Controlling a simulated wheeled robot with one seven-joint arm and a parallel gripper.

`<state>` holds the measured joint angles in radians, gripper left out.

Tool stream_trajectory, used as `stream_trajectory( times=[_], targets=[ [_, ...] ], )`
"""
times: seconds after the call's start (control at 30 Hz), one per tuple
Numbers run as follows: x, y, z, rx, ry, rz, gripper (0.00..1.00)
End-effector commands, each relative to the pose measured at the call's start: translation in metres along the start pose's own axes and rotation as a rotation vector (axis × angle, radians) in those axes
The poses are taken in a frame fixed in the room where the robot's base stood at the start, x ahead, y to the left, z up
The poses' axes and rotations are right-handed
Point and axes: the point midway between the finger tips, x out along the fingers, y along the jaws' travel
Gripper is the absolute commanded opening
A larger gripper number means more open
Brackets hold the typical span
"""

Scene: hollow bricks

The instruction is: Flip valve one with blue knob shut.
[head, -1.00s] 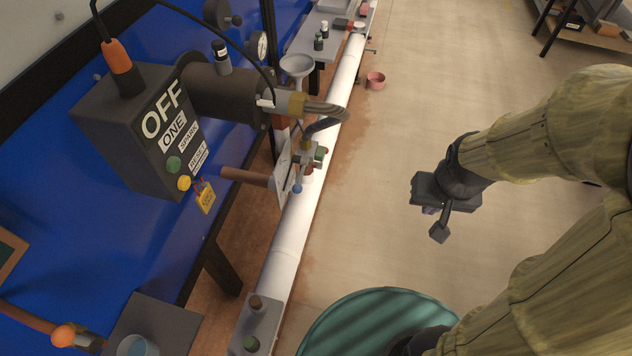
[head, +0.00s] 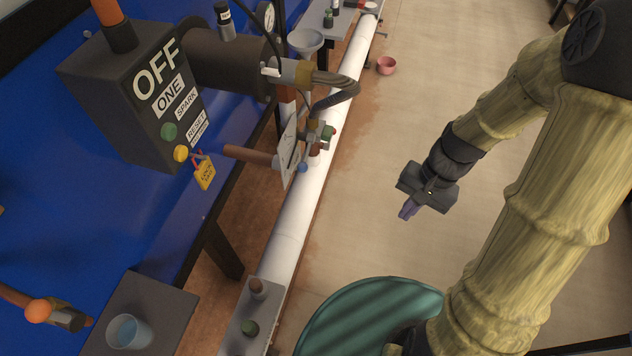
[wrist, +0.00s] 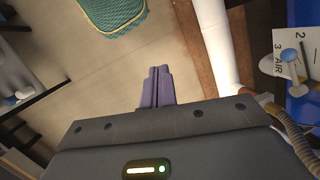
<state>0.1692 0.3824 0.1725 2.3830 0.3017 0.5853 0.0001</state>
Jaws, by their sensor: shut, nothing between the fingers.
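The blue knob (head: 302,167) shows in the head view at the lower edge of a pale upright plate (head: 288,150), beside a small cluster of valve fittings. In the wrist view the blue knob (wrist: 289,55) is at the right edge, in front of the plate (wrist: 291,68) marked with "2" and "3 AIR". The position of its lever is too small to tell. My gripper (head: 408,209) is to the right of the plate, over open floor, well apart from the knob. Its purple fingers (wrist: 157,72) are shut together and empty.
A brown pipe (head: 248,154) reaches the plate from the left. A dark box marked OFF (head: 130,90) with a yellow tag (head: 204,174) stands on the blue bench. A long white pipe (head: 283,240) runs below. A green ribbed round object (head: 370,310) stands near my arm. Floor between is clear.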

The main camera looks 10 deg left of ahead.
Motion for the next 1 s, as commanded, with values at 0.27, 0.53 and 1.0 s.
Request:
stream_trajectory(
  times=[0.27, 0.53, 1.0],
  targets=[
    [0.099, -0.032, -0.016, 0.229, -0.355, -0.237, 0.00],
    [0.158, -0.077, -0.040, 0.437, -0.689, -0.550, 0.00],
    [0.189, -0.111, -0.130, 0.715, -1.136, -1.191, 0.00]
  ],
)
